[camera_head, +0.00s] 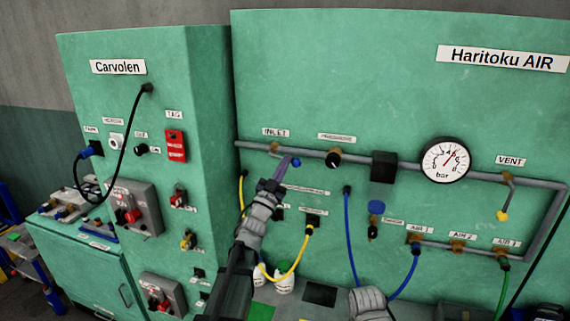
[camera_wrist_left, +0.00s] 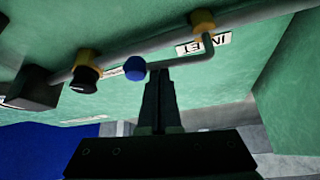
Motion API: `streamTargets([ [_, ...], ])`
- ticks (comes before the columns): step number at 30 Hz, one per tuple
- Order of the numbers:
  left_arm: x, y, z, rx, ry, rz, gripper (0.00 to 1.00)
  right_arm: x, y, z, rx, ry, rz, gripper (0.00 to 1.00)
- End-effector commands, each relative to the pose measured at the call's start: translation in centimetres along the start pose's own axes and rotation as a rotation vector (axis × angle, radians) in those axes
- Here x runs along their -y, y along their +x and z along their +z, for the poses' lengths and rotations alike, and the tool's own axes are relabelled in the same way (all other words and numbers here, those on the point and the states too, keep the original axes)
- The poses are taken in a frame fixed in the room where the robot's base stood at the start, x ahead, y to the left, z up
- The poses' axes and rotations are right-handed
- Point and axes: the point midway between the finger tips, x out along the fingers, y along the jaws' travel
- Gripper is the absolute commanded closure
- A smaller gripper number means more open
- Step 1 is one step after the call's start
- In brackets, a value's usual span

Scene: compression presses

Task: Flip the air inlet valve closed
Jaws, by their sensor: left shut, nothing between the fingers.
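The air inlet valve has a yellow-brass fitting (camera_head: 274,147) on the grey pipe below the INLET label. Its bent grey lever ends in a blue knob (camera_head: 296,162), right of the fitting. The upside-down left wrist view shows the fitting (camera_wrist_left: 203,20), the lever (camera_wrist_left: 208,48) and the knob (camera_wrist_left: 135,68). My left gripper (camera_head: 286,163) is shut and empty. Its fingertips (camera_wrist_left: 160,72) are at the lever, beside the knob; I cannot tell whether they touch. My right gripper's fingers are not visible; only a grey part of my right arm shows at the bottom.
A black-and-brass knob (camera_head: 334,158) and a pressure gauge (camera_head: 445,160) sit on the same pipe, with a VENT valve (camera_head: 503,215) at right. Yellow hoses (camera_head: 292,268) and blue hoses (camera_head: 352,240) hang below. The Carvolen cabinet (camera_head: 210,120) juts forward at left.

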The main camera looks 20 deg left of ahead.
Motion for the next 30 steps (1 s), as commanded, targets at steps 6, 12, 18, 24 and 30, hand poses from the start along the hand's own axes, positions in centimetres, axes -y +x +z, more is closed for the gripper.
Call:
streamTargets([
  [6, 0.1, -0.6, 1.2, 0.002, 0.164, 0.095, 1.00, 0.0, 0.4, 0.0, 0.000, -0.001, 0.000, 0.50],
  [12, 0.4, -1.1, 2.1, 0.002, 0.329, 0.192, 1.00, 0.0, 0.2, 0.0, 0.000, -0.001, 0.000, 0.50],
  [18, 0.8, -1.6, 3.0, 0.002, 0.493, 0.289, 1.00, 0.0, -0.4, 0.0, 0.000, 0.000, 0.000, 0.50],
  [24, 1.5, -2.1, 3.8, 0.003, 0.656, 0.386, 1.00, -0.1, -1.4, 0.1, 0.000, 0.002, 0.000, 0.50],
  [30, 2.3, -2.5, 4.4, 0.004, 0.814, 0.479, 1.00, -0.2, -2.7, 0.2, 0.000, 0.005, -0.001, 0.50],
])
